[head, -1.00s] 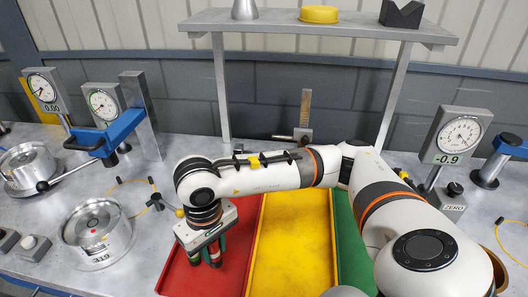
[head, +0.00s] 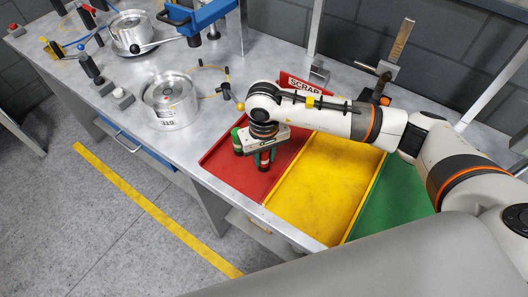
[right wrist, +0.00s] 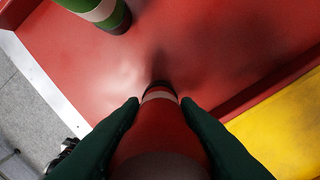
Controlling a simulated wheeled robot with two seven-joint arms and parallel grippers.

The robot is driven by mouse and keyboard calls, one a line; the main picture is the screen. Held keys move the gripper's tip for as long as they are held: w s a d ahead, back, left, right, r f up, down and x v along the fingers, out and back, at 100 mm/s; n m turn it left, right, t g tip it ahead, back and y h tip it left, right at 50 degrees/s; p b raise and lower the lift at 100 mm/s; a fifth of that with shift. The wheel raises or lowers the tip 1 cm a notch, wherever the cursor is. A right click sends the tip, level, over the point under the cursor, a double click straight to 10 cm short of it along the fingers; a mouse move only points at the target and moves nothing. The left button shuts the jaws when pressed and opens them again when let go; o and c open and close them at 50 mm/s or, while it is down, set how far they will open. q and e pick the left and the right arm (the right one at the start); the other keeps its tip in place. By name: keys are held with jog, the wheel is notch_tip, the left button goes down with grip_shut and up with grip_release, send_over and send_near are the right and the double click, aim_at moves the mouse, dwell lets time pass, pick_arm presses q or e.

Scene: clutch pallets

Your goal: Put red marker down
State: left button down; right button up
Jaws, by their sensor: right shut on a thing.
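The red marker (right wrist: 160,135) is between the dark green fingers of my right gripper (head: 264,160), and its narrow end points down at the red pallet (right wrist: 215,50). In the head view the gripper is over the back left part of the red pallet (head: 222,160), its body hiding most of the marker. I cannot tell whether the marker's lower end touches the pallet floor. A green marker with a white band (head: 237,141) stands in the red pallet beside the gripper; it also shows at the top left of the right wrist view (right wrist: 98,12). My left gripper is out of view.
The yellow pallet (head: 320,185) and green pallet (head: 393,200) are empty where visible. A red SCRAP sign (head: 305,85) stands behind the red pallet. A round metal part (head: 170,100) sits to the left. The bench's front edge is close to the pallets.

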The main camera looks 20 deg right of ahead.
jog(key=shift+f, duration=0.2)
jog(key=shift+a, duration=0.1)
jog(key=shift+f+b, duration=0.2)
jog(key=shift+b, duration=0.2)
jog(key=o, duration=1)
jog(key=shift+r, duration=0.1)
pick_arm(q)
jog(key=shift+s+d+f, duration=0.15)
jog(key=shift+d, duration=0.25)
pick_arm(e)
jog(key=shift+r+p, duration=0.2)
jog(key=shift+p, duration=0.2)
notch_tip(320, 180, up, 10)
jog(key=b, duration=0.4)
jog(key=shift+r, duration=0.2)
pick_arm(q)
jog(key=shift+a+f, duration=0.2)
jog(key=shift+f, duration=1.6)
pick_arm(e)
jog(key=shift+r, duration=0.75)
